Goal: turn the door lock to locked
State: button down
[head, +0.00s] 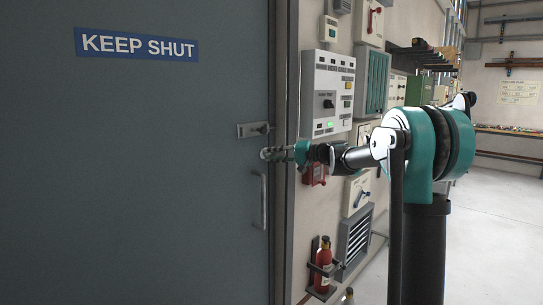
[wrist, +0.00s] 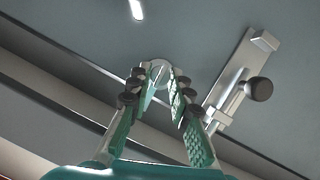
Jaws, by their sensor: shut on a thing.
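The door lock shows in the wrist view as a small round pale piece (wrist: 158,69) on the grey door, mostly hidden between my fingertips. My gripper (wrist: 163,80) is shut on it, one jointed finger on each side. In the head view my gripper (head: 268,153) reaches from the right to the door's right edge and hides the lock there. Which way the lock is turned cannot be made out.
The grey door (head: 150,180) carries a KEEP SHUT sign (head: 137,45). A metal slide bolt with a dark knob (wrist: 259,89) sits close beside my fingers, just above my gripper in the head view. A pull handle (head: 263,200) is below. Wall panels and a fire extinguisher (head: 323,264) stand right.

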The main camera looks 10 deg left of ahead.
jog(key=shift+m+y, duration=0.3)
jog(key=shift+m, duration=0.1)
jog(key=c, duration=1.4)
grip_release()
jog(key=shift+o, duration=0.2)
jog(key=v, duration=1.2)
jog(key=shift+w, duration=0.1)
jog(key=s+f+h, duration=0.5)
jog(key=s+f, duration=0.5)
jog(key=f, duration=0.3)
jog(key=s+d+f+h, duration=0.5)
jog(key=s+d+f, duration=0.3)
jog(key=s+f, duration=0.4)
jog(key=s+d+f+h, duration=0.6)
jog(key=s+d+f, duration=0.3)
jog(key=s+f, duration=0.4)
jog(key=shift+s+f+n+g, duration=0.2)
jog(key=shift+s+n+g, duration=0.1)
